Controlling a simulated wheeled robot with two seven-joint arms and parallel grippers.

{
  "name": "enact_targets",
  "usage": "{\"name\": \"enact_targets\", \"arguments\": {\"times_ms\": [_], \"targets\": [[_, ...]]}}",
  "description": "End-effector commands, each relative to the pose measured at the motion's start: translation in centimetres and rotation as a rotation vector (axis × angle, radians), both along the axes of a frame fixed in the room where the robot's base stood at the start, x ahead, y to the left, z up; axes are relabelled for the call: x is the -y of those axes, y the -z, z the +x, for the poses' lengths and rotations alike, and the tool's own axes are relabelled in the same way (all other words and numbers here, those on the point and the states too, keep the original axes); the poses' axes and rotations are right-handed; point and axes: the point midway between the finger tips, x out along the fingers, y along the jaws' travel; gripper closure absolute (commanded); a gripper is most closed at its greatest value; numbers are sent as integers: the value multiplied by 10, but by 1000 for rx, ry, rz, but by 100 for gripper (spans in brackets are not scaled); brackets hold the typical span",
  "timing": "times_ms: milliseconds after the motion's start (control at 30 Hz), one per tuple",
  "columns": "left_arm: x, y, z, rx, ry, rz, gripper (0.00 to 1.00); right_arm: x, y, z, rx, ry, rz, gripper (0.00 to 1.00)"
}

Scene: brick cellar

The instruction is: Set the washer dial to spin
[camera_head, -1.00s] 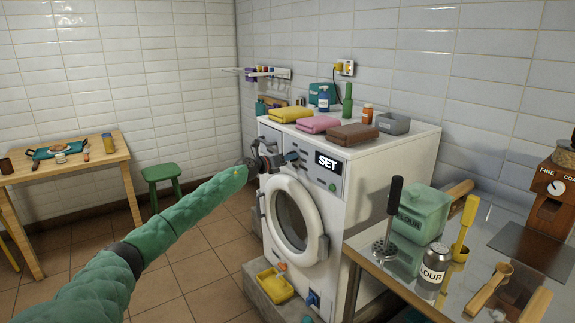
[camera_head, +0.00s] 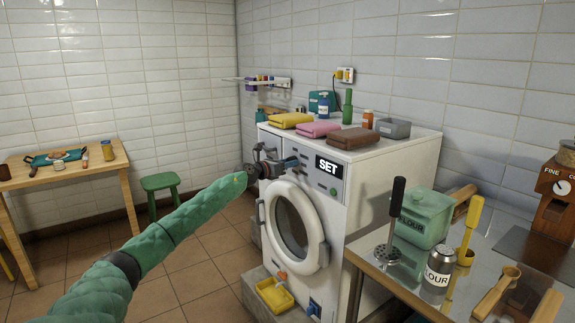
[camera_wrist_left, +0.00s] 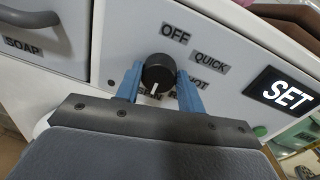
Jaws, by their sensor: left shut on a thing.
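The washer (camera_head: 350,215) is white with a round door and stands against the tiled wall. Its dial (camera_wrist_left: 158,73) is a black knob with a white pointer line, which points downward in the left wrist view. My left gripper (camera_wrist_left: 159,84) is shut on the dial, a blue finger at each side. In the head view the gripper (camera_head: 282,164) reaches the panel and hides the dial. A black display (camera_head: 328,167) reads SET. My right gripper is out of view.
Folded towels (camera_head: 318,129) and a grey bin (camera_head: 393,128) sit on the washer top. A metal table (camera_head: 405,280) with a flour canister (camera_head: 424,217) and utensils stands to the right.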

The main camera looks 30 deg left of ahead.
Motion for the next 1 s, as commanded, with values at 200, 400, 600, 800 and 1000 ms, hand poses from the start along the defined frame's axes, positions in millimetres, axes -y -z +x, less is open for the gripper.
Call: {"name": "enact_targets", "arguments": {"times_ms": [200,400,600,800,1000], "targets": [[1,3,0,-4,2,0,40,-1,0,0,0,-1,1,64],[0,1,0,-2,0,0,40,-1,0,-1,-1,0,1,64],[-2,1,-5,-1,-1,0,40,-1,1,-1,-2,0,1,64],[-10,3,-29,-3,1,4,40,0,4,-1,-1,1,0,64],[-17,4,-55,-3,1,2,40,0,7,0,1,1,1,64]]}}
